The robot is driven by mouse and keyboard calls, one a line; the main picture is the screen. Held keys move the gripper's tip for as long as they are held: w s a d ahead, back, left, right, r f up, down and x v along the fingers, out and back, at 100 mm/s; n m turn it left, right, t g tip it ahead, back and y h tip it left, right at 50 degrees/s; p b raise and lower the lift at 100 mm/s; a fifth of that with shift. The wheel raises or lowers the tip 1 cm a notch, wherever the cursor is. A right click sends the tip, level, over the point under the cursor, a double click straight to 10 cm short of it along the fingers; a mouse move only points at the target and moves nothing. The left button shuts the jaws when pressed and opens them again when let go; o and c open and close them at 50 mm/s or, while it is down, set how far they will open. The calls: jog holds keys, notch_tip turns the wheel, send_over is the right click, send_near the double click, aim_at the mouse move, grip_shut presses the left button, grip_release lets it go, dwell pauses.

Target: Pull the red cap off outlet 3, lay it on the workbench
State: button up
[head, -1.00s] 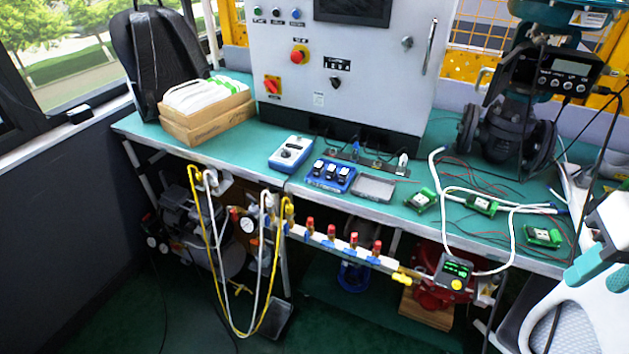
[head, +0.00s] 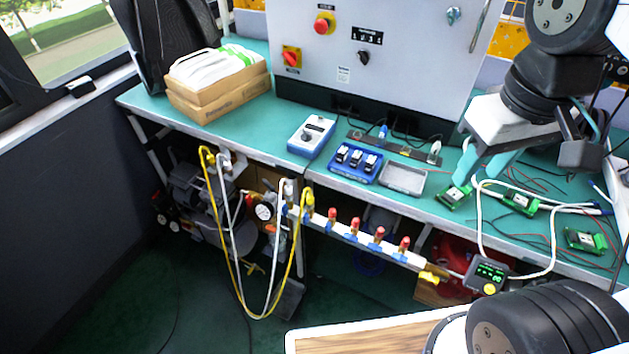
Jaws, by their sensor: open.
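A pale manifold bar (head: 343,232) runs along the front of the workbench, below its edge. Several red caps (head: 379,234) stand upright in a row on its outlets, above blue valve parts. The outlet numbers are too small to read, so I cannot tell which cap is on outlet 3. The teal workbench (head: 250,125) has a bare stretch at its left and middle. My gripper (head: 474,174) has teal fingers, spread apart and empty. It appears over the bench's right part, near a green circuit board (head: 455,196), up and right of the caps and apart from them.
A blue-white meter (head: 312,137), a blue case (head: 353,163) and a grey tray (head: 403,179) stand near the bench's front edge. Yellow and white hoses (head: 229,295) hang at the manifold's left. Wires and boards clutter the right. A display box (head: 488,274) is at the manifold's right end.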

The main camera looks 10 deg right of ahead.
jog(key=w+a+f+n, duration=0.3)
jog(key=w+f+n, duration=0.1)
jog(key=w+n, duration=0.35)
jog(key=n+g, duration=0.1)
jog(key=n, duration=1.5)
send_over(332, 210)
jog(key=shift+m, duration=0.25)
notch_tip(332, 210, down, 21)
jog(key=shift+s+d+r, duration=0.15)
jog(key=shift+r, duration=0.05)
jog(key=shift+f, duration=0.3)
notch_tip(332, 210, down, 8)
jog(key=shift+r, duration=0.25)
grip_shut()
